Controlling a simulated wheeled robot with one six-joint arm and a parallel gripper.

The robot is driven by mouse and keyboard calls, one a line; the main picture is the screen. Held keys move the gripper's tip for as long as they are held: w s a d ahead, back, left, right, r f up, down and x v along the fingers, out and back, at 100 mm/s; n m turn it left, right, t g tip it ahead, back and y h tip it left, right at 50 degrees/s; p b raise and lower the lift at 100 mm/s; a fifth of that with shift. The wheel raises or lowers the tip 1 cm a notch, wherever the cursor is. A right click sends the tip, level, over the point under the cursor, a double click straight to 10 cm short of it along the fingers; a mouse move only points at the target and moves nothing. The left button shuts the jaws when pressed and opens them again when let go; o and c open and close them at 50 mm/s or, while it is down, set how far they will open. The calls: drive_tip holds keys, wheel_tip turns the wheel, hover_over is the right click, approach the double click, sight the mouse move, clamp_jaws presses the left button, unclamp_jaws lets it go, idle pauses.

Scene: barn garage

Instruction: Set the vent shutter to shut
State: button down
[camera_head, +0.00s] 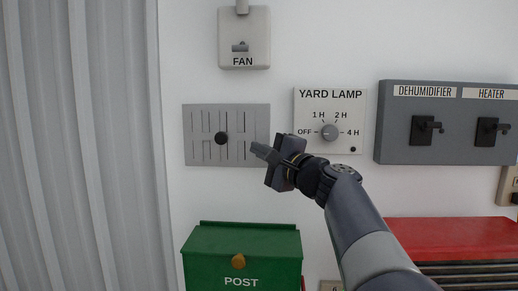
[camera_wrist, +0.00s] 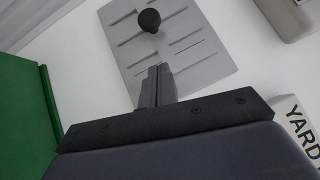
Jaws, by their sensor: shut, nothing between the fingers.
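The vent shutter (camera_head: 203,118) is a grey slotted plate on the white wall, with a round black knob (camera_head: 221,138) near its middle. Its slots show as thin, dark lines; I cannot tell how far they are open. My gripper (camera_head: 259,150) is shut and empty in front of the plate's right part, to the right of the knob and apart from it. In the wrist view, the vent plate (camera_wrist: 198,52) lies beyond the closed fingers (camera_wrist: 156,72), and the knob (camera_wrist: 149,20) shows above their tips.
A FAN switch (camera_head: 243,30) is above the vent. The YARD LAMP dial (camera_head: 330,132) is close to the right, beside my wrist. A grey DEHUMIDIFIER and HEATER panel (camera_head: 450,145) is farther right. A green POST box (camera_head: 240,262) is below, and corrugated metal (camera_head: 80,140) is left.

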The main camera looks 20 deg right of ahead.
sight(227, 139)
drive_tip(key=w+a+p, duration=0.1)
drive_tip(key=a, duration=0.1)
drive_tip(key=w+a+r+p, duration=0.1)
drive_tip(key=w+a, duration=0.1)
drive_tip(key=shift+a+r, duration=0.1)
idle(0.3)
drive_tip(key=shift+w+a+r+b, duration=0.15)
drive_tip(key=shift+a+r+b, duration=0.15)
drive_tip(key=shift+a+b, duration=0.4)
